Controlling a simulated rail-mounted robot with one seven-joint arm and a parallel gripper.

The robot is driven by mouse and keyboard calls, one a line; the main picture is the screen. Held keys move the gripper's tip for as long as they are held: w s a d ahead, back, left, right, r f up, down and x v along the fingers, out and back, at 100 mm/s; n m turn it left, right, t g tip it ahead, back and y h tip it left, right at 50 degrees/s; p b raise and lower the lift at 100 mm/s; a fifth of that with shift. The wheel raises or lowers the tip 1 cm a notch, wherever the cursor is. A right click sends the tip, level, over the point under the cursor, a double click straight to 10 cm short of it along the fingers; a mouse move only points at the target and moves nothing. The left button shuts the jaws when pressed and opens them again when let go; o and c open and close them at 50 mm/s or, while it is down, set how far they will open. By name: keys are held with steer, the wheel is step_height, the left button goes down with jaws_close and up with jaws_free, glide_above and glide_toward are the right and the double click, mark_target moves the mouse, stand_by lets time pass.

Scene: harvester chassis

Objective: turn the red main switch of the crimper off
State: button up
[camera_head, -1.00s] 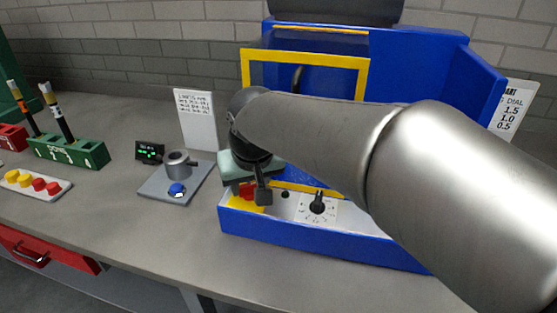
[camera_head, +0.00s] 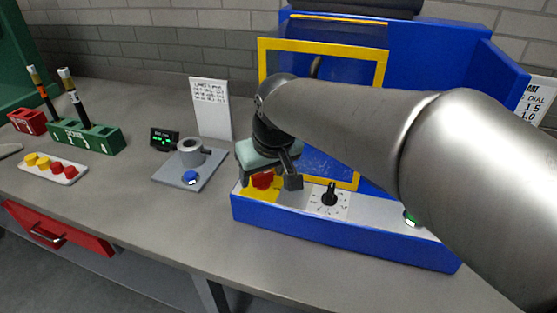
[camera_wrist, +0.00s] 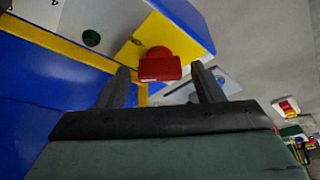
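The crimper is the blue machine (camera_head: 335,232) on the bench. Its red main switch (camera_head: 263,180) sits on a yellow plate (camera_head: 252,192) at the left end of the front panel. In the wrist view the red switch (camera_wrist: 160,66) shows as a block-shaped handle on the yellow plate (camera_wrist: 188,32). My gripper (camera_head: 278,180) is at the switch, pointing down at the panel. In the wrist view its two fingers (camera_wrist: 160,72) are apart, with the switch framed between the tips and gaps on both sides. I cannot tell how deep the switch lies between them.
A black dial (camera_head: 330,194) is right of the switch, and a green-lit button (camera_head: 411,218) is farther right. A yellow-framed window (camera_head: 376,70) stands behind the panel. The bench front is clear.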

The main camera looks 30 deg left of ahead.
steer(key=shift+s+d+r, duration=0.1)
steer(key=shift+d+r, duration=0.05)
steer(key=shift+r, duration=0.25)
steer(key=s+d+b, duration=0.1)
steer(key=s+d, duration=0.6)
steer(key=d, duration=0.2)
steer(key=shift+d+b, duration=0.3)
steer(key=shift+d, duration=0.1)
steer(key=shift+r, duration=0.1)
